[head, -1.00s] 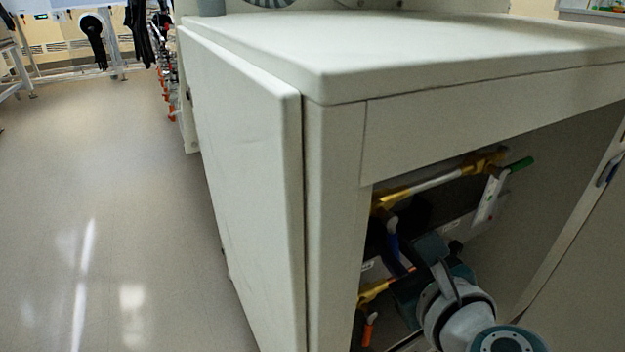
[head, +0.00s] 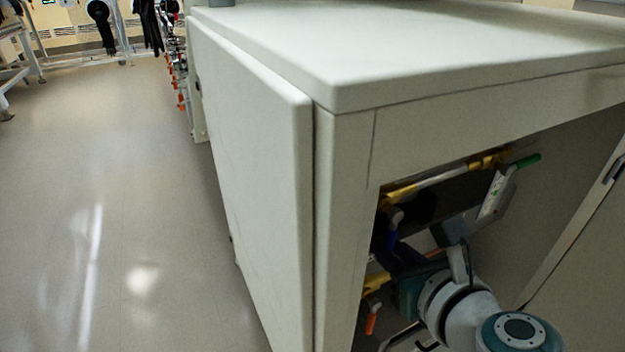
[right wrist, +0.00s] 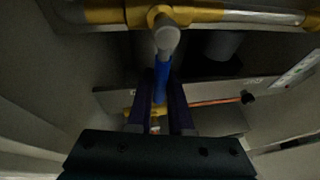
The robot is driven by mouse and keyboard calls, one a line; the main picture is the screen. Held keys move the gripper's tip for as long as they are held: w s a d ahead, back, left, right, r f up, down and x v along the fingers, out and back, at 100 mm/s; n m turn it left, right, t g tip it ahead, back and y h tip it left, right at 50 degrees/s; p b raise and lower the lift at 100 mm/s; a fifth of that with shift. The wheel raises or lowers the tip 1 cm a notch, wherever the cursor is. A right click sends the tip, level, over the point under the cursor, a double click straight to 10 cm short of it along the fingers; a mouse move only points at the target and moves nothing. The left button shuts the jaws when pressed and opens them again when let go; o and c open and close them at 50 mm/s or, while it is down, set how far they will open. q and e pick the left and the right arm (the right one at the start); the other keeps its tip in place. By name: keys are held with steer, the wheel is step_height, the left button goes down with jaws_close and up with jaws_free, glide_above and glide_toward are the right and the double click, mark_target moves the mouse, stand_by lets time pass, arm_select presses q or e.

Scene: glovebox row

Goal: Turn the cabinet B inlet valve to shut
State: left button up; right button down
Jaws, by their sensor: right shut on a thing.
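Inside the open cabinet, a blue valve handle (head: 391,238) hangs down from a grey stem below a yellow pipe fitting (head: 399,196). It also shows in the right wrist view (right wrist: 160,82), running from the round grey stem end (right wrist: 166,38) to between my fingers. My right gripper (right wrist: 160,108) is shut on this blue handle; in the head view it reaches into the cabinet (head: 398,258), its fingers dark and partly hidden. I cannot read which cabinet or valve the labels name. My left gripper is not in view.
A green handle (head: 527,161) with a white tag (head: 495,193) is at the upper right of the pipe. An orange handle (head: 371,320) hangs lower left. The cabinet's front post (head: 340,225) stands close left of my arm. Open floor (head: 110,210) lies left.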

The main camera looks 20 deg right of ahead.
steer(key=c, duration=0.8)
jaws_free()
steer(key=shift+c, duration=0.2)
steer(key=p+v, duration=0.1)
steer(key=v, duration=0.9)
steer(key=shift+p, duration=0.3)
